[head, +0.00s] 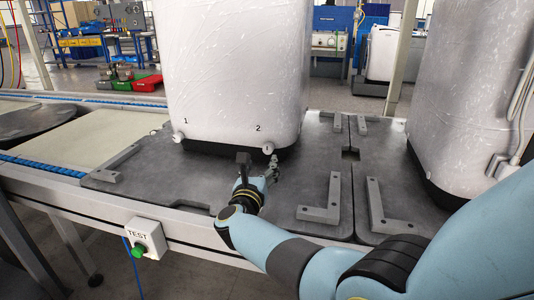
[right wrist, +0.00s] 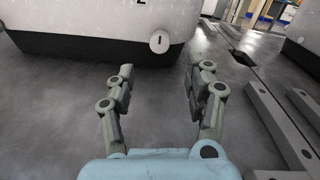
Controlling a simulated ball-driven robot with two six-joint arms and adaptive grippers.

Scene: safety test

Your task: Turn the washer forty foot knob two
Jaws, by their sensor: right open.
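A white washer (head: 235,75) with a dark base stands upright on a grey metal plate (head: 130,170). Knob two (head: 268,148) is a small white round knob low on the washer's front right, under the printed "2". It also shows in the right wrist view (right wrist: 159,41), just beyond the fingers, with a dark mark on its face. Knob one (head: 179,137) is at the front left under the "1". My right gripper (head: 262,170) is in front of and below knob two; in the right wrist view (right wrist: 157,80) its fingers are apart and empty, not touching the knob. My left gripper is not seen.
A second white washer (head: 470,85) stands at the right. Grey L-shaped brackets (head: 325,200) are fixed on the plate. A TEST box (head: 144,237) with a green button is on the conveyor's front edge. The plate left of my right gripper is clear.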

